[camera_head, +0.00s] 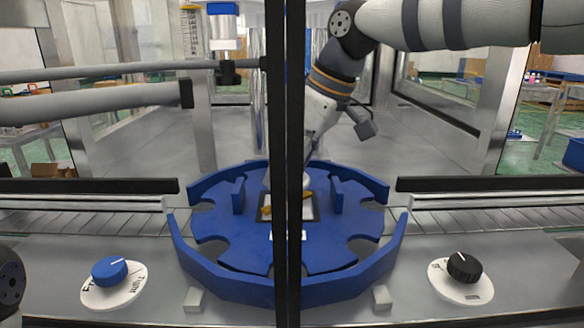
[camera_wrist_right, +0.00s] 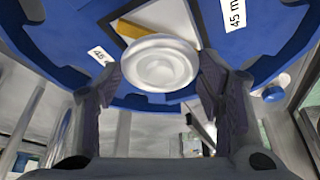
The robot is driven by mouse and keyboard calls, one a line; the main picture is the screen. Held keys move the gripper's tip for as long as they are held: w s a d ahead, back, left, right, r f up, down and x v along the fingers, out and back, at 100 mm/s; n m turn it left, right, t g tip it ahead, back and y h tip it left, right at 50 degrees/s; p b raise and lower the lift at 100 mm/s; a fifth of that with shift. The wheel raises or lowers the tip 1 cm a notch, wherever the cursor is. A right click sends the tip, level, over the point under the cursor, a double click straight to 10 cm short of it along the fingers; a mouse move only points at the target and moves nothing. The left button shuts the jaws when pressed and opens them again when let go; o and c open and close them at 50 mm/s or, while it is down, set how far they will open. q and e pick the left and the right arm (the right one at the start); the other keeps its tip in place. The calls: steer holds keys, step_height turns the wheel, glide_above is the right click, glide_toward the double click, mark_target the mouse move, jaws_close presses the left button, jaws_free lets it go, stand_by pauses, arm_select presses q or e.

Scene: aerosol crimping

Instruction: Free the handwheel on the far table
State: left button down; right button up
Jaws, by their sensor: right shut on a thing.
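The white round handwheel (camera_wrist_right: 160,62) shows between the fingers of my right gripper (camera_wrist_right: 165,80) in the right wrist view. The gripper is shut on it, with one dark ridged finger on each side. In the head view the wheel (camera_head: 270,181) sits over the middle of the blue star-shaped turntable (camera_head: 225,228), mostly hidden behind a black upright post. My right arm comes down to it from the upper right, and the fingers are largely hidden there. My left gripper is out of view.
The black post (camera_head: 287,120) stands in front of the turntable. A blue guard rail (camera_head: 230,285) curves around its near side. A blue knob (camera_head: 110,269) and a black knob (camera_head: 464,266) sit on dials left and right. Conveyors (camera_head: 480,205) flank the turntable.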

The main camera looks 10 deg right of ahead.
steer(key=shift+w+n, duration=0.1)
steer(key=shift+n, duration=0.6)
steer(key=shift+g, duration=0.3)
steer(key=o, duration=1.1)
steer(key=shift+o, duration=0.2)
steer(key=v, duration=1.2)
steer(key=shift+d, duration=0.2)
